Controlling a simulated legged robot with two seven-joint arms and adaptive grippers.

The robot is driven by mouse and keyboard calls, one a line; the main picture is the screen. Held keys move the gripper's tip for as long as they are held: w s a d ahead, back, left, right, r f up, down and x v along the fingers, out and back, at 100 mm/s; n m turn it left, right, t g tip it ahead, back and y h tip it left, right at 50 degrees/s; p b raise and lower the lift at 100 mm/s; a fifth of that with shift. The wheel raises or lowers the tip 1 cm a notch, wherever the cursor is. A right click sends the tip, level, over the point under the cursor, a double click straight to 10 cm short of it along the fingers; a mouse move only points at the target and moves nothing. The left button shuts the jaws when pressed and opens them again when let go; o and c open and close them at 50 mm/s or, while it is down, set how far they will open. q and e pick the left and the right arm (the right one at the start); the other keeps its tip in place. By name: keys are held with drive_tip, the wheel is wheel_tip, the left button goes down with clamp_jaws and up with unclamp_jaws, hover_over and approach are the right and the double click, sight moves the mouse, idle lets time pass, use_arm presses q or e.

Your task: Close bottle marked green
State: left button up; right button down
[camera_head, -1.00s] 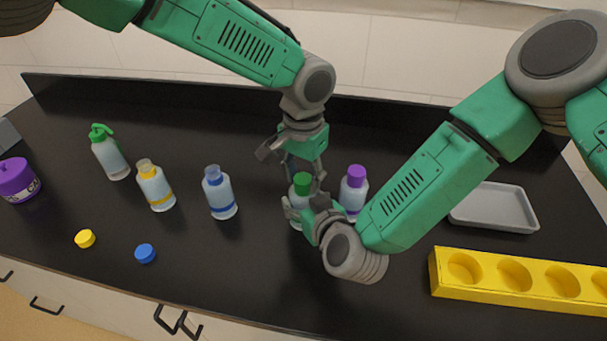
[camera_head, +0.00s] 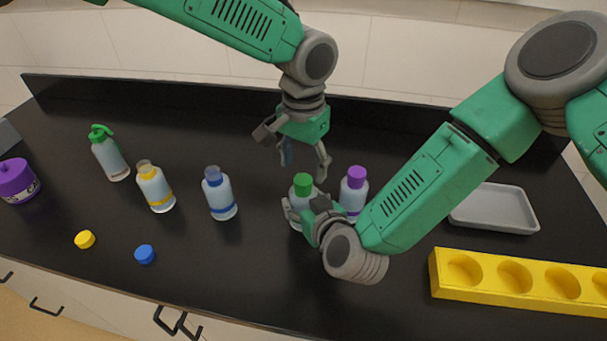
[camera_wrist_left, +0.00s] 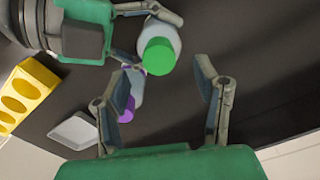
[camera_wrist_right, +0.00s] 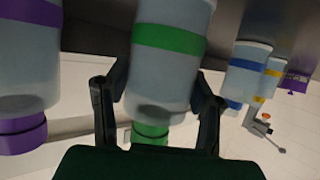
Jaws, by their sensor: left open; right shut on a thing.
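The bottle marked green (camera_head: 296,214) stands on the black counter with a green cap (camera_head: 303,184) on its top. In the right wrist view its green band (camera_wrist_right: 170,38) shows between the fingers. My right gripper (camera_head: 305,218) is shut on this bottle's body. My left gripper (camera_head: 305,164) is open and empty, above and behind the bottle, clear of the cap. In the left wrist view the green cap (camera_wrist_left: 159,56) is beyond the open fingers (camera_wrist_left: 165,100). How tightly the cap sits cannot be told.
A purple-capped bottle (camera_head: 354,190) stands close on the right. Uncapped blue (camera_head: 220,194) and yellow (camera_head: 155,187) bottles stand left, with loose blue (camera_head: 145,254) and yellow (camera_head: 85,239) caps in front. A grey tray (camera_head: 494,226) and yellow rack (camera_head: 510,298) lie right.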

use_arm(q)
wheel_tip(320, 180, up, 8)
drive_tip(key=shift+r, duration=0.1)
use_arm(e)
drive_tip(key=c, duration=0.6)
unclamp_jaws()
drive_tip(key=v, duration=1.2)
drive_tip(key=shift+f, duration=0.1)
